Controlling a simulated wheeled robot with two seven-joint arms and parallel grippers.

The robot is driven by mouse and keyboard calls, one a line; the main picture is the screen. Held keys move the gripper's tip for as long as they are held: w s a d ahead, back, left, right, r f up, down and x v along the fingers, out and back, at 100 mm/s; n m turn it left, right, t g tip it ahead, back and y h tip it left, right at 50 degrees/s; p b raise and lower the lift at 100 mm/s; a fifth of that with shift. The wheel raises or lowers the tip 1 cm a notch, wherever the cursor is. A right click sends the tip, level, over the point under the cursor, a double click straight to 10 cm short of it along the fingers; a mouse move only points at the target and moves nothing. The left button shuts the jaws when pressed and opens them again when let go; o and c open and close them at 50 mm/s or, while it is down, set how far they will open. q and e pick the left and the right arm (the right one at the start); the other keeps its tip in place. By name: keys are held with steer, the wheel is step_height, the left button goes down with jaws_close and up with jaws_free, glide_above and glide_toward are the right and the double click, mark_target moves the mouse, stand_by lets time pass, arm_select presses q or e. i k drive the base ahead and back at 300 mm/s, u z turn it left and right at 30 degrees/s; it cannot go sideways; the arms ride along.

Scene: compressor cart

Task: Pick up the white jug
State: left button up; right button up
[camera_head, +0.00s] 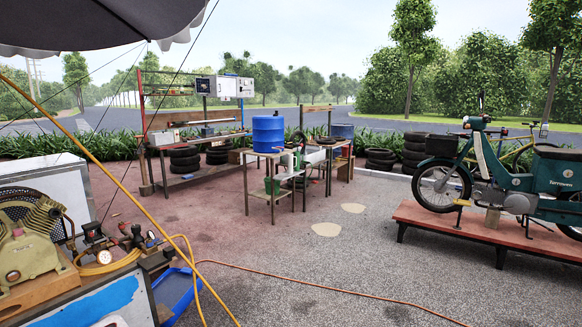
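I cannot clearly make out a white jug. A small white shape (314,155) shows on the work tables in the middle distance, partly covered by other items; it is too small to tell whether it is a jug. A pale, rounded shape (112,321) is cut off by the bottom edge at the front of the compressor cart; I cannot tell what it is. Neither of my grippers is in view.
The compressor (30,240) and hoses are close at left. A blue drum (268,133) stands on a table. A green moped (500,170) stands on a low red platform (470,227) at right. An orange hose (330,287) crosses the mostly clear ground.

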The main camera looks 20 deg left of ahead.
mark_target(290, 156)
steer(key=u, duration=0.05)
steer(key=i, duration=4.55)
steer(key=u, duration=0.4)
steer(key=i, duration=3.9)
steer(key=u, duration=0.15)
